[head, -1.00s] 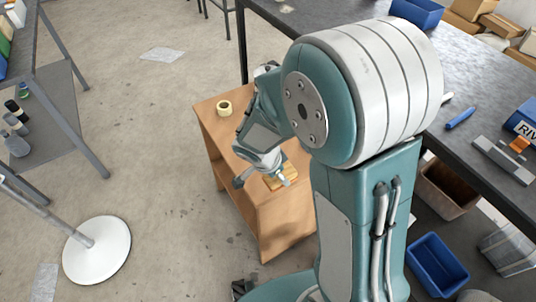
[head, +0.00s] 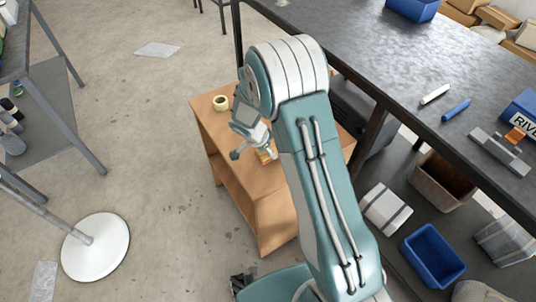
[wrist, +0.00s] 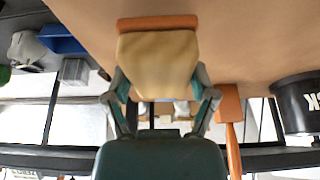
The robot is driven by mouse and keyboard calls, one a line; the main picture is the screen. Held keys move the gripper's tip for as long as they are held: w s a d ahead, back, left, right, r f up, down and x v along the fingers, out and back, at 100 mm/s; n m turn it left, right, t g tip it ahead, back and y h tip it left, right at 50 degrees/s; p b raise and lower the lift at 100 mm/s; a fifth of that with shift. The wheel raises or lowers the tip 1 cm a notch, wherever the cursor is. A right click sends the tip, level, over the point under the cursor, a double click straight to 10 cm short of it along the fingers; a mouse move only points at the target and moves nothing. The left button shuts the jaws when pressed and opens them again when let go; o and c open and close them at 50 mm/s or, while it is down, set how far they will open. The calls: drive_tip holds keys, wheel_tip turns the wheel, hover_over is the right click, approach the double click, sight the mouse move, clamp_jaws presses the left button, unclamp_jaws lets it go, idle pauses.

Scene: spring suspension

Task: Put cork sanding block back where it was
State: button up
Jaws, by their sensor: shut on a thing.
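The cork sanding block (wrist: 158,62) is a tan-yellow block with an orange-brown strip along one edge. It fills the space between the two fingers of my gripper (wrist: 160,82) in the wrist view. In the head view, the block (head: 265,155) shows small beside my gripper (head: 257,148), over the top of a low wooden cabinet (head: 208,117). My gripper is shut on the block. I cannot tell whether the block touches the cabinet top. My arm hides part of that top.
A tape roll (head: 220,103) sits on the cabinet top's left part. In the wrist view, an orange-handled thing (wrist: 229,105) and a black container (wrist: 297,100) are at the right. A dark workbench (head: 400,75) stands right of the cabinet.

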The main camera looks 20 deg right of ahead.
sight(268, 155)
drive_tip(key=shift+w+f, duration=0.25)
drive_tip(key=shift+f, duration=1.55)
drive_tip(key=o, duration=1.1)
